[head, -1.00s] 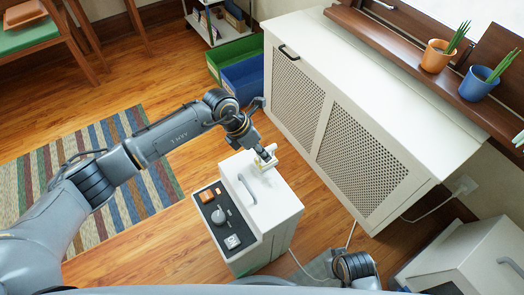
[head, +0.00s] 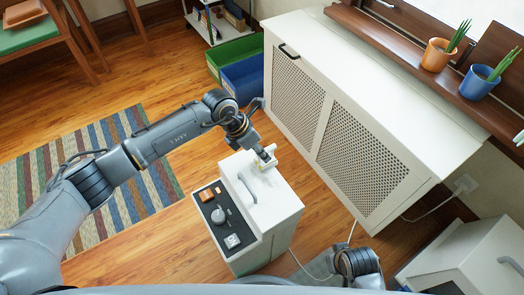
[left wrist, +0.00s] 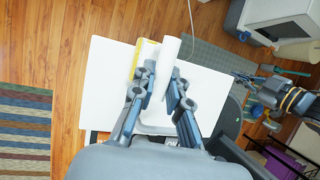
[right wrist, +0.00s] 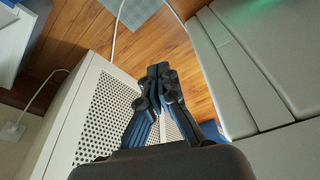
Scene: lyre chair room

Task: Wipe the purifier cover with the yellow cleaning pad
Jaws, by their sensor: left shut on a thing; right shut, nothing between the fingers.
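The white purifier (head: 270,215) stands on the wooden floor, with its cover (head: 278,192) on top and a grey handle (head: 247,188) on it. My left gripper (head: 265,155) is shut on the cleaning pad (head: 262,163), at the cover's far edge. In the left wrist view the pad shows a yellow strip (left wrist: 146,55) and a white body between the fingers, over the white cover (left wrist: 105,85). The pad seems to touch the cover, but its underside is hidden. My right gripper (right wrist: 158,72) is shut and empty, away from the purifier.
A white radiator cabinet (head: 365,115) with perforated panels stands behind the purifier. The purifier's dark panel (head: 222,222) carries a knob and buttons. A blue bin (head: 245,78), a green bin (head: 232,55) and a striped rug (head: 105,170) lie left. A cable runs across the floor.

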